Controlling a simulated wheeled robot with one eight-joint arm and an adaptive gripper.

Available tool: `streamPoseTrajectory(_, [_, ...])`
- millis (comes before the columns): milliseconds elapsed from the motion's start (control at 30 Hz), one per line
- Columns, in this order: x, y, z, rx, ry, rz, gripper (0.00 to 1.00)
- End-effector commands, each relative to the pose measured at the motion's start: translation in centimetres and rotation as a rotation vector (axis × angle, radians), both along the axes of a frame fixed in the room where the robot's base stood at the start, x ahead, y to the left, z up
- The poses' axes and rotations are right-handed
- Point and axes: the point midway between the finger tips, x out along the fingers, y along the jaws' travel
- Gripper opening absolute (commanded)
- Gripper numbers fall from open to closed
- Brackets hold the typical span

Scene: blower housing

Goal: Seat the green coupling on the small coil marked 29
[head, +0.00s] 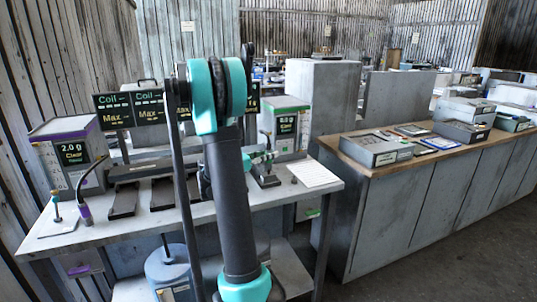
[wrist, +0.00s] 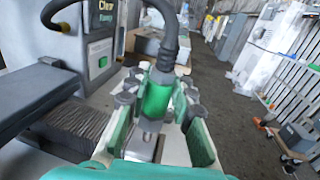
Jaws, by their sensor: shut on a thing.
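A dark hose (wrist: 170,40) rises from the coupling's top. A grey metal part (wrist: 141,146) shows below the coupling; I cannot tell whether they touch. In the head view my gripper (head: 260,158) is small and partly hidden behind my arm, over the right part of the bench. I cannot read a 29 on any coil, so I cannot tell which small coil is marked so.
The bench (head: 325,190) carries a purple-trimmed unit (head: 65,155), a purple coupling (head: 86,214), dark flat bars (head: 123,200), a green-trimmed unit (head: 288,124) and a white sheet (head: 315,174). A wooden-topped counter (head: 440,146) is at right.

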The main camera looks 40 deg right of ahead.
Motion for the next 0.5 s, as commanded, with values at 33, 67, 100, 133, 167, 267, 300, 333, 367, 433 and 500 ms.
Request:
streamPoseTrajectory(33, [0.00, 0.00, 0.02, 0.000, 0.000, 0.000, 0.00])
streamPoseTrajectory(67, [0.00, 0.00, 0.02, 0.000, 0.000, 0.000, 0.00])
streamPoseTrajectory(100, [0.00, 0.00, 0.02, 0.000, 0.000, 0.000, 0.00])
streamPoseTrajectory(133, [0.00, 0.00, 0.01, 0.000, 0.000, 0.000, 0.00])
streamPoseTrajectory(167, [0.00, 0.00, -0.01, 0.000, 0.000, 0.000, 0.00])
streamPoseTrajectory(267, [0.00, 0.00, -0.13, 0.000, 0.000, 0.000, 0.00])
streamPoseTrajectory(300, [0.00, 0.00, -0.21, 0.000, 0.000, 0.000, 0.00])
streamPoseTrajectory(333, [0.00, 0.00, -0.27, 0.000, 0.000, 0.000, 0.00])
streamPoseTrajectory(367, [0.00, 0.00, -0.34, 0.000, 0.000, 0.000, 0.00])
streamPoseTrajectory(433, [0.00, 0.00, -0.49, 0.000, 0.000, 0.000, 0.00])
streamPoseTrajectory(500, [0.01, 0.00, -0.65, 0.000, 0.000, 0.000, 0.00])
